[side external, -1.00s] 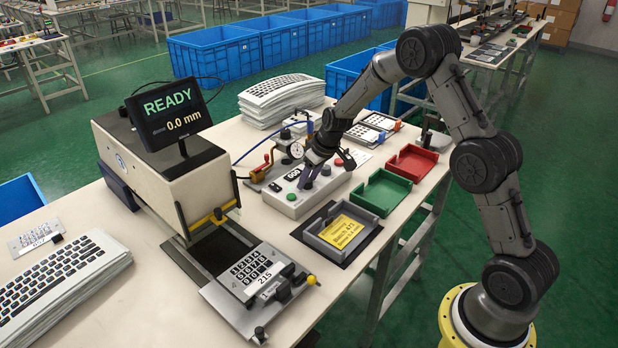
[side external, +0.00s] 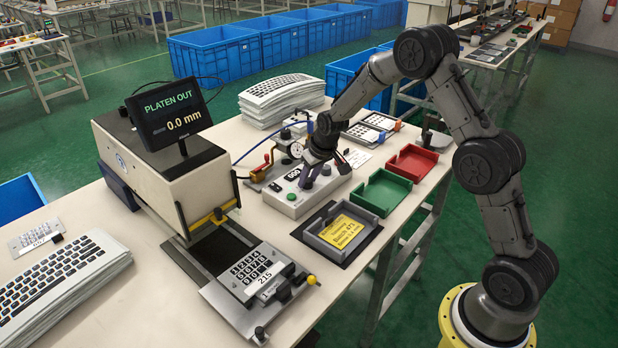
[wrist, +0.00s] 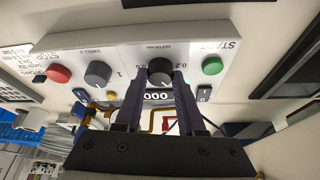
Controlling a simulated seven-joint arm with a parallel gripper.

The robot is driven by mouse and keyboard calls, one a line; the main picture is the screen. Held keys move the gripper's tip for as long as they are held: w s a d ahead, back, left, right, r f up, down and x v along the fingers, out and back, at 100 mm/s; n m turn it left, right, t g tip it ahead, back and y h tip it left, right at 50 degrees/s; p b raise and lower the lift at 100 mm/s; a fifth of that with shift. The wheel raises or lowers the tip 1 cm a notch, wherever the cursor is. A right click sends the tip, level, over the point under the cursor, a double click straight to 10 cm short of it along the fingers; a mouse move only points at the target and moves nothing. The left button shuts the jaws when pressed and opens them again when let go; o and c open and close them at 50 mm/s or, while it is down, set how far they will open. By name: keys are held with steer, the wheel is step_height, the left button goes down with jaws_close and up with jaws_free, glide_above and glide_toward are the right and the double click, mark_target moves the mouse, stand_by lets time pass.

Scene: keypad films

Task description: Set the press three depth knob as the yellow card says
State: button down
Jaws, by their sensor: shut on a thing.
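My gripper (wrist: 161,82) is shut on this knob, one dark finger on each side. In the side view my gripper (side external: 308,178) reaches down to the box (side external: 290,207) and hides the knob. The yellow card (side external: 343,231) lies in a grey tray; its heading reads like "Batch 471", the smaller lines are too blurred. The press screen (side external: 172,112) reads "PLATEN OUT" and "0.0 mm".
Green (side external: 381,193) and red (side external: 412,162) trays stand to the right. The platen (side external: 222,302) carries a keypad.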

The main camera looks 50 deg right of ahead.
steer(key=shift+a+m+g+h, duration=0.1)
steer(key=shift+m+g+h, duration=0.35)
steer(key=shift+m, duration=1.2)
steer(key=shift+a+m+g+h, duration=0.2)
steer(key=shift+m+h, duration=0.45)
steer(key=shift+m, duration=1)
steer(key=shift+d, duration=0.1)
steer(key=c, duration=0.5)
jaws_free()
steer(key=shift+r, duration=0.1)
steer(key=v, duration=1.3)
steer(key=shift+r, duration=0.3)
